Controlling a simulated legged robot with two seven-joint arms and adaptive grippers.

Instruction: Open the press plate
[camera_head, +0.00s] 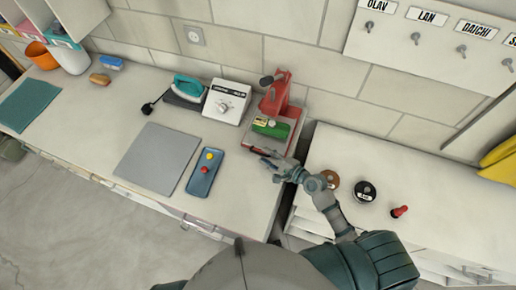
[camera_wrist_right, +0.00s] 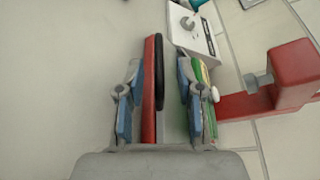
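The press (camera_head: 277,92) is a red machine at the right end of the long counter, against the wall. A green part with a pale label (camera_head: 271,127) lies on its flat plate (camera_head: 258,142). My right gripper (camera_head: 268,158) is at the press's front edge. In the right wrist view, its blue-padded fingers (camera_wrist_right: 159,68) are spread on either side of a red edge (camera_wrist_right: 149,90) and a black bar (camera_wrist_right: 159,72), with gaps visible. The green part (camera_wrist_right: 206,90) is partly hidden behind the right finger. My left gripper is not in view.
A white control box (camera_head: 228,101) and a teal iron (camera_head: 188,87) stand left of the press. A grey mat (camera_head: 158,158) and a blue button panel (camera_head: 204,172) lie in front.

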